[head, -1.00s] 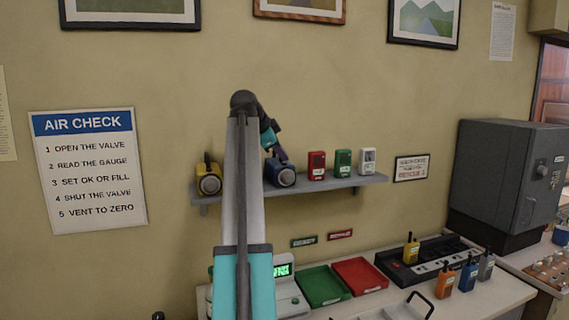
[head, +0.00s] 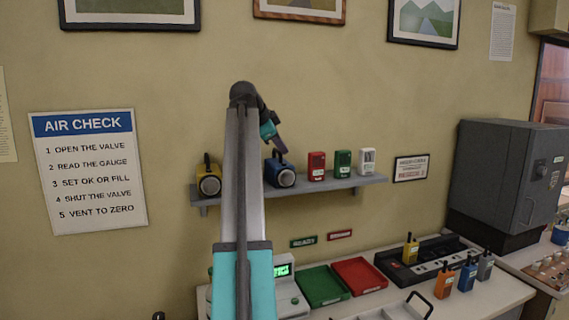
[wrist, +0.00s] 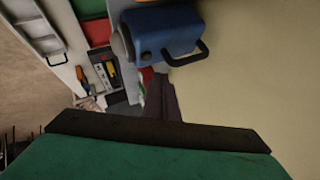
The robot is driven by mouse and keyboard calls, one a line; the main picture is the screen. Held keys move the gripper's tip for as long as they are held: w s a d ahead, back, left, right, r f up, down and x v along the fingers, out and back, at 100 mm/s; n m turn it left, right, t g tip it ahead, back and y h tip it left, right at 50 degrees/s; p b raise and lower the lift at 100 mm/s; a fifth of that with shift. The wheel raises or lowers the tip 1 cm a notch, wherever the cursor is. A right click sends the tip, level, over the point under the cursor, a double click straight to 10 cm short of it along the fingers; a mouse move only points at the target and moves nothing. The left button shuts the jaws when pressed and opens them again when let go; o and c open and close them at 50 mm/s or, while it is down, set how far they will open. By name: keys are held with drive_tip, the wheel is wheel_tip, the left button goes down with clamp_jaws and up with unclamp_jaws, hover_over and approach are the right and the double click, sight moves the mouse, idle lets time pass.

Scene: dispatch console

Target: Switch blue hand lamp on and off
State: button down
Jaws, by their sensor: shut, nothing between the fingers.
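The blue hand lamp (head: 272,174) stands on the wall shelf (head: 329,185), its round lens facing out and a dark handle on top.
A yellow hand lamp (head: 208,180) stands left on the same shelf. Red (head: 317,166), green (head: 342,163) and white (head: 367,161) devices stand to the right. Below, the desk holds a green tray (head: 322,286), a red tray (head: 359,275) and several radios.

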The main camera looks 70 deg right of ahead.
sight(281, 166)
drive_tip(key=shift+r+p, duration=0.45)
drive_tip(key=shift+r, duration=1.25)
drive_tip(key=shift+w, duration=0.1)
